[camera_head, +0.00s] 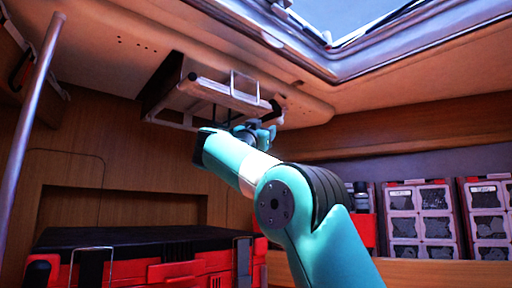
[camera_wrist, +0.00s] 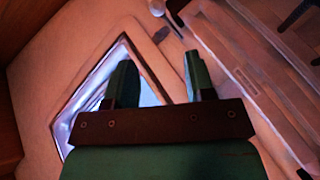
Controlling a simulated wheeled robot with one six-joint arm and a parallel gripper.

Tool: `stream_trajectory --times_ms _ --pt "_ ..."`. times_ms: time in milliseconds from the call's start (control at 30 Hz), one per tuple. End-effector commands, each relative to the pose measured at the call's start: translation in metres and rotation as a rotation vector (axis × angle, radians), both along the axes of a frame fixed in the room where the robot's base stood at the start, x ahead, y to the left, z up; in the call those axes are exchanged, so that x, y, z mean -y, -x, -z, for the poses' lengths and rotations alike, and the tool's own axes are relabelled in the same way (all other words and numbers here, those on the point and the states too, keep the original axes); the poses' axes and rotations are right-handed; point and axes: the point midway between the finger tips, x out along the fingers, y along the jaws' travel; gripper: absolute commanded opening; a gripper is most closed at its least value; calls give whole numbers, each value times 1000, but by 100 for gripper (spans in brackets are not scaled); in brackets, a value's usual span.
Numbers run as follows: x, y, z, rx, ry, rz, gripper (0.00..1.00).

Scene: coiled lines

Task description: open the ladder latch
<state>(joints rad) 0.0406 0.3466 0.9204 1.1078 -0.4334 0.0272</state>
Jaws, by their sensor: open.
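The folded ladder (camera_head: 228,95) is stowed against the wooden ceiling, with pale rails and a wire loop. A small dark piece (camera_head: 276,110) at its right end looks like the latch, but its state is too small to tell. My gripper (camera_head: 264,131) is just below that end, apart from the ladder as far as I can see. In the wrist view my gripper (camera_wrist: 158,62) is open, with two green fingers apart and nothing between them. Pale rails (camera_wrist: 262,70), apparently the ladder's, run along the right.
A roof hatch (camera_head: 330,55) with a metal frame is at upper right. A grey pole (camera_head: 32,130) stands at left. A red and black case (camera_head: 150,262) is below left. Several netted bins (camera_head: 420,220) line the right. The space under the ladder's left part looks free.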

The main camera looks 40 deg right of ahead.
Motion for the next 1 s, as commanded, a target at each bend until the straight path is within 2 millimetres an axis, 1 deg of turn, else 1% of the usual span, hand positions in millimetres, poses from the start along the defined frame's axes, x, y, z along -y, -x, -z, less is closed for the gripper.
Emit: stream_trajectory --times_ms 33,200,500,567,600,633,667,700,733,867,900,1000 --pt "-7 1 8 0 0 -1 50" --pt "-18 5 12 0 1 0 50" --pt "-19 6 11 0 1 2 50" --pt "-19 5 11 1 2 -1 36" --pt "-18 3 10 6 6 -6 27" --pt "-16 0 9 13 11 -14 20" --pt "-13 -3 8 24 19 -26 13" --pt "-9 -10 5 44 36 -51 4" --pt "-5 -16 2 65 51 -75 0" --pt "21 -51 -12 184 142 -243 0" --pt "30 -62 -16 226 172 -311 0" --pt "53 -81 -22 323 238 -490 0"
